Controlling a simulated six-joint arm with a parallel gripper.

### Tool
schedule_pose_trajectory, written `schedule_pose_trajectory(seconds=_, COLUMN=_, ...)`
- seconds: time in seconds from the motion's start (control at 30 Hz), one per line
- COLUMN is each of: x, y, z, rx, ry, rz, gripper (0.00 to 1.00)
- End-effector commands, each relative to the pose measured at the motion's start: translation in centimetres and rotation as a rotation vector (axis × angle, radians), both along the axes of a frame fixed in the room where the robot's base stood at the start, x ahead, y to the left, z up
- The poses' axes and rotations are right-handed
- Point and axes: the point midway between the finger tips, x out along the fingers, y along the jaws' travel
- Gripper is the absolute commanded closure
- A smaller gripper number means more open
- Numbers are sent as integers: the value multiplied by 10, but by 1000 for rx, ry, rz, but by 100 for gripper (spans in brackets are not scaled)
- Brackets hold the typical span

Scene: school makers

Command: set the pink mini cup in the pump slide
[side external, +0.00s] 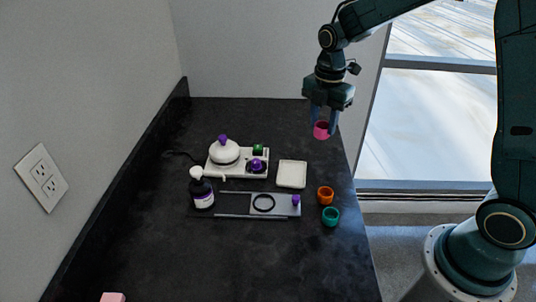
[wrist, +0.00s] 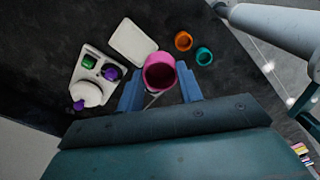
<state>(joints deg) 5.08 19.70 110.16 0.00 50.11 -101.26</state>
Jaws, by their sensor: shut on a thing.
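The pink mini cup (side external: 321,130) is held between the fingers of my gripper (side external: 325,120), high above the back right of the counter. In the wrist view, the pink cup (wrist: 159,72) shows its open mouth, with a blue finger of my gripper (wrist: 160,90) on each side.
Behind are a white appliance (side external: 224,155) with purple knobs and a white square tray (side external: 291,174). An orange cup (side external: 325,195) and a teal cup (side external: 330,216) stand right of the slide. The front counter is mostly clear.

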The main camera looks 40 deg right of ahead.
Motion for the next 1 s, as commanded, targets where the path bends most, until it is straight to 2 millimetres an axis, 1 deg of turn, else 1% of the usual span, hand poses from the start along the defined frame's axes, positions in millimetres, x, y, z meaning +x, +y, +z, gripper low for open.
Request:
schedule_pose_trajectory(seconds=0.03, x=5, y=11, z=-7, rx=1, ry=3, rz=26, gripper=85)
schedule_pose_trajectory(seconds=0.17, x=19, y=43, z=-27, rx=0, ry=5, rz=94, gripper=85)
schedule_pose_trajectory(seconds=0.3, x=31, y=81, z=-50, rx=0, ry=4, rz=173, gripper=85)
schedule_pose_trajectory(seconds=0.4, x=36, y=107, z=-66, rx=-1, ry=5, rz=225, gripper=85)
schedule_pose_trajectory(seconds=0.53, x=39, y=135, z=-83, rx=0, ry=3, rz=278, gripper=85)
schedule_pose_trajectory(seconds=0.6, x=40, y=145, z=-90, rx=0, ry=2, rz=299, gripper=85)
schedule_pose_trajectory(seconds=0.73, x=40, y=157, z=-97, rx=0, ry=1, rz=320, gripper=85)
schedule_pose_trajectory(seconds=0.83, x=41, y=161, z=-99, rx=0, ry=0, rz=326, gripper=85)
schedule_pose_trajectory(seconds=1.0, x=41, y=161, z=-99, rx=0, ry=0, rz=326, gripper=85)
